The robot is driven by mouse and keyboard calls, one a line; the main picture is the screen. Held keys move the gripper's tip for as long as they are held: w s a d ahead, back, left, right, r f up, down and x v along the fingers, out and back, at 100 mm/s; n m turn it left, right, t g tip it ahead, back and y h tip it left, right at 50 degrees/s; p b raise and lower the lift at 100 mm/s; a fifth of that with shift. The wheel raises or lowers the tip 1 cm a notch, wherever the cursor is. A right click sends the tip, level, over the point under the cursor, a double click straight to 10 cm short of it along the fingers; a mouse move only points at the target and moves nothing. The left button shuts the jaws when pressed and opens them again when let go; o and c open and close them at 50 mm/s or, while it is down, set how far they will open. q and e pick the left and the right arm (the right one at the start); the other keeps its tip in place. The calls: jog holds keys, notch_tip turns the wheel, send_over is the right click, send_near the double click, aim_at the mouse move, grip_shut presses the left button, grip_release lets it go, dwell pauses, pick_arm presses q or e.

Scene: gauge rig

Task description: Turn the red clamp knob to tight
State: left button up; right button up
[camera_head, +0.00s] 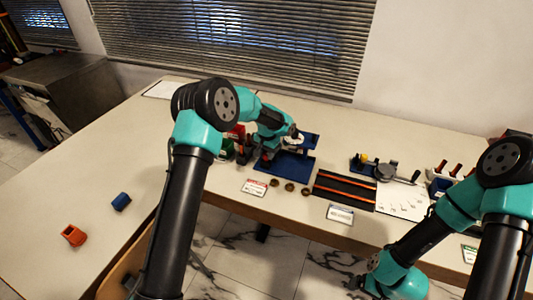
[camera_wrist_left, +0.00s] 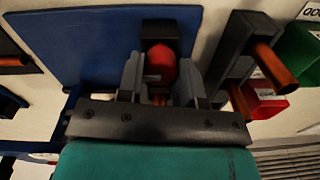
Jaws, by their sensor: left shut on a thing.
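The red clamp knob (camera_wrist_left: 161,64) sits between the two grey fingers of my left gripper (camera_wrist_left: 160,82) in the left wrist view. The fingers are shut on it from both sides. The knob is on a dark block at the edge of a blue base plate (camera_wrist_left: 75,40). In the head view my left gripper (camera_head: 268,156) is at the left side of the blue plate (camera_head: 293,166), and the knob is too small and covered to make out. My right gripper (camera_head: 357,284) is low near the bottom edge, away from the rig, and its fingers are unclear.
A dark stand with copper-coloured rods (camera_wrist_left: 262,62) is close to my left gripper, with red (camera_wrist_left: 262,100) and green bins beside it. Brass rings (camera_head: 289,187) and a black mat with orange stripes (camera_head: 344,190) lie nearby. The table's left part is mostly clear.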

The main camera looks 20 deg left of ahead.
pick_arm(q)
jog(key=o, duration=0.9)
jog(key=shift+r, duration=0.1)
jog(key=r, duration=1.7)
jog(key=shift+d+r, duration=0.15)
jog(key=shift+d, duration=0.1)
